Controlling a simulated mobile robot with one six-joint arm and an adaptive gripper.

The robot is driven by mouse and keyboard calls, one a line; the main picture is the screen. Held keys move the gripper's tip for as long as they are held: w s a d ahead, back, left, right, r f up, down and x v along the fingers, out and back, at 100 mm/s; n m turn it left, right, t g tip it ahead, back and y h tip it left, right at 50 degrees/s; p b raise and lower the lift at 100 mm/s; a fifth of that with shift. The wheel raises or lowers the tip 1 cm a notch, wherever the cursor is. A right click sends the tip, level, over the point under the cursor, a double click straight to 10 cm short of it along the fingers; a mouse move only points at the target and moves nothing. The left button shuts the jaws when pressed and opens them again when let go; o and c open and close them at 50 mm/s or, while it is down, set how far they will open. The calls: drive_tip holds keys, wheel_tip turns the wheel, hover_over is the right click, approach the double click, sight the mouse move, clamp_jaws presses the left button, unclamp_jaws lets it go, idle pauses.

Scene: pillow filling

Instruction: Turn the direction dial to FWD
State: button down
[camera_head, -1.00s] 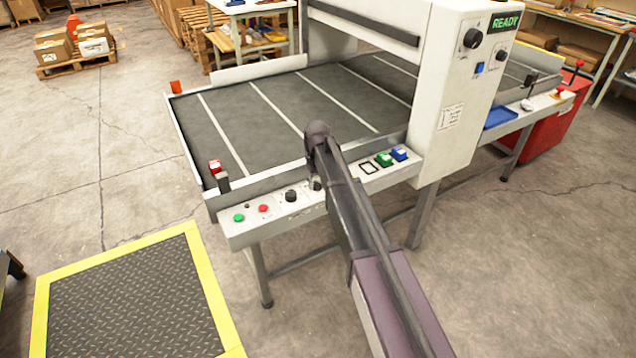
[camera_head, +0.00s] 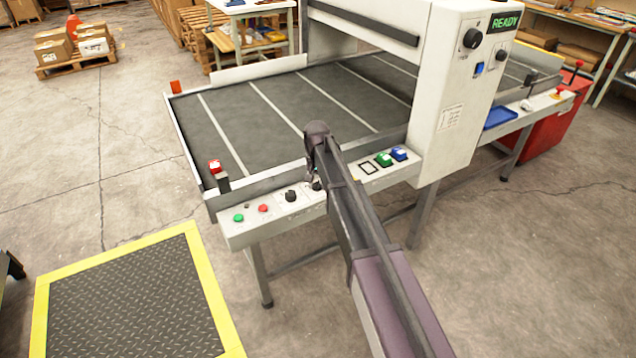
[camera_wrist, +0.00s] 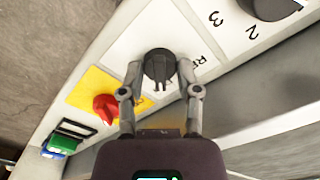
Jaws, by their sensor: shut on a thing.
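The direction dial (camera_wrist: 159,66) is a black knob on a white label plate in the wrist view. Part of a word starting "RE" shows beside it; the rest of its lettering is hidden or unreadable. My gripper (camera_wrist: 158,75) is shut on this dial, with one finger on each side of it. I cannot tell clearly which mark the dial points to. In the head view my gripper (camera_head: 313,172) is low at the machine's front control panel, and the direction dial (camera_head: 317,185) is partly hidden by it.
A second black dial (camera_head: 290,196) with numbers stands beside it and also shows in the wrist view (camera_wrist: 270,7). A red knob (camera_wrist: 105,108) on a yellow plate is on the other side. Green (camera_head: 383,159) and blue (camera_head: 399,153) buttons are farther along the panel.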

drive_tip(key=shift+w, duration=0.2)
drive_tip(key=shift+c, duration=1.5)
unclamp_jaws()
drive_tip(key=shift+s, duration=0.1)
drive_tip(key=shift+s+f, duration=0.1)
drive_tip(key=shift+s, duration=0.05)
